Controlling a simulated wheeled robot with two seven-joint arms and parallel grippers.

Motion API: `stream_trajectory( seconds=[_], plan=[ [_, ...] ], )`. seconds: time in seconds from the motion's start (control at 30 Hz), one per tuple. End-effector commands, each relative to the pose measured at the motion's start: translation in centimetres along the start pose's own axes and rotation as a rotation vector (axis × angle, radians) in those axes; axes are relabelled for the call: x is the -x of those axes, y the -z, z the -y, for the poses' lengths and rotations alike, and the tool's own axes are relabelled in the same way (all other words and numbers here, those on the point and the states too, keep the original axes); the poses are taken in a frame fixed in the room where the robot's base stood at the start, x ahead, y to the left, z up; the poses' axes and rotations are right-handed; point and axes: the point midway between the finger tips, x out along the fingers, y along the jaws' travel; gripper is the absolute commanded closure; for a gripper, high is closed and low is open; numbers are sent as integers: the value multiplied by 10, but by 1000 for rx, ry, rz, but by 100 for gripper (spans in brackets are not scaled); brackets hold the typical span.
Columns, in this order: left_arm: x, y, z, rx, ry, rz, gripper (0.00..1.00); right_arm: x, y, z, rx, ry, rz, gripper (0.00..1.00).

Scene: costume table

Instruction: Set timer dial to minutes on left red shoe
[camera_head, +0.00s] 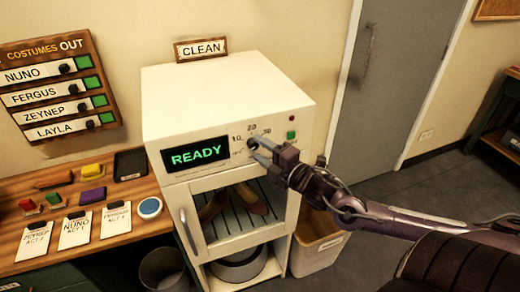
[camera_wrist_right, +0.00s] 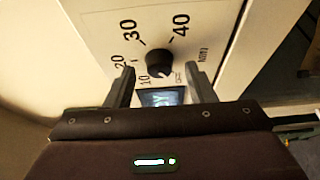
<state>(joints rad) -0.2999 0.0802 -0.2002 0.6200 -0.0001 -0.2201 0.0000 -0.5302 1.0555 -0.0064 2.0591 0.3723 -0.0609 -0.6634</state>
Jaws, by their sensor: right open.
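The black timer dial (camera_wrist_right: 159,63) sits on a white panel marked 10, 20, 30, 40 and MIN in the right wrist view. Its exact setting is too small to read. In the head view the dial is on the front of the white cabinet (camera_head: 225,90), partly hidden by my right gripper (camera_head: 258,149). The gripper is open, its fingers spread either side of the dial and seemingly not touching it. Inside the cabinet, behind a barred door, are two dim reddish-brown shoes, one left (camera_head: 213,206) and one right (camera_head: 250,200). No minutes on them are readable. My left gripper is out of view.
The cabinet's display (camera_head: 196,154) reads READY. A green button (camera_head: 291,135) and a small dark red light (camera_head: 291,118) are right of the dial. A wooden table (camera_head: 30,250) with cards and small coloured items stands left. A bin (camera_head: 318,245) stands right.

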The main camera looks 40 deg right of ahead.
Motion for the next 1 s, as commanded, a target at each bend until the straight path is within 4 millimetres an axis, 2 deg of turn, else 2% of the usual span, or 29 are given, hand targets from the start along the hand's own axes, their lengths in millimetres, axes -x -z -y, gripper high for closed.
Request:
stream_trajectory(
  seconds=[0.2,0.5,0.83,1.0],
  plan=[
    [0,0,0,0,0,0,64,-9,0,-1,0,-1,1,50],
    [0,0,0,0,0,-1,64,-10,0,0,0,1,0,50],
    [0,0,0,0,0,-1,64,-10,0,0,0,0,0,92],
    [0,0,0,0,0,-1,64,-10,0,0,-6,-2,0,94]
  ],
)
